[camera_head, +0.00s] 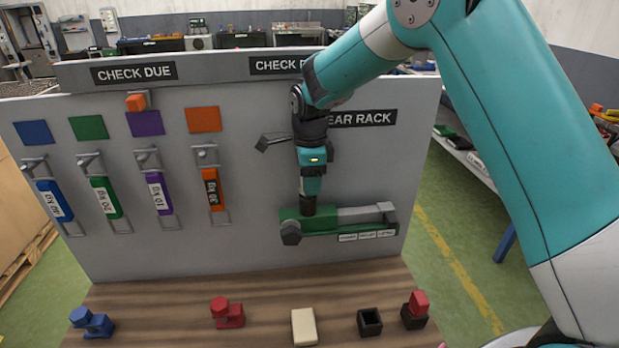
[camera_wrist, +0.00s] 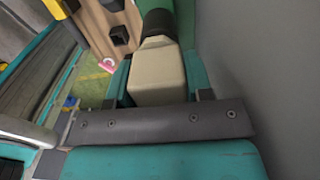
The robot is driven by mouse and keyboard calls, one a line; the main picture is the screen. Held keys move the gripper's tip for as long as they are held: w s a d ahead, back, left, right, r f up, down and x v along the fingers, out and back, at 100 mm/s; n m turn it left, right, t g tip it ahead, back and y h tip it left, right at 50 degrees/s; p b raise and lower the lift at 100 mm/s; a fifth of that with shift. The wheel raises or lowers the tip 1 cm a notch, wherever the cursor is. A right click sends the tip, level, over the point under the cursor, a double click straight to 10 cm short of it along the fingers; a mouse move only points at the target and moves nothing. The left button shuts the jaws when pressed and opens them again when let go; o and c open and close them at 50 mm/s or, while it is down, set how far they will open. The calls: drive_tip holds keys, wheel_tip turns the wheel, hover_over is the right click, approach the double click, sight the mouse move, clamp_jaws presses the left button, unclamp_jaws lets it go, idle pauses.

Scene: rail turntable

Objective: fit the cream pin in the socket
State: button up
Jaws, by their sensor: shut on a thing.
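My gripper (camera_head: 310,196) points down at the panel's lower right, over a green fixture (camera_head: 350,227) with a grey bar. In the wrist view my teal fingers are shut on a cream block (camera_wrist: 156,72), seemingly the cream pin. In the head view my fingers hide it. A dark round part (camera_wrist: 157,21) lies just beyond its far end, above green. I cannot tell whether it is the pin's own end or a socket, nor how deep anything sits. A black open-topped socket (camera_head: 370,322) stands on the wooden bench.
The bench (camera_head: 262,294) also carries a blue part (camera_head: 92,322), a red part (camera_head: 228,313), another cream block (camera_head: 304,327) and a black holder with a red block (camera_head: 415,310). Coloured tags hang on the grey panel (camera_head: 250,180) at left. The panel is close beside my gripper.

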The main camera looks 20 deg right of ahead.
drive_tip(key=shift+f, duration=0.45)
drive_tip(key=o, duration=1.2)
drive_tip(key=shift+c, duration=0.2)
wheel_tip(320, 180, up, 12)
drive_tip(key=b, duration=0.3)
drive_tip(key=shift+b, duration=0.3)
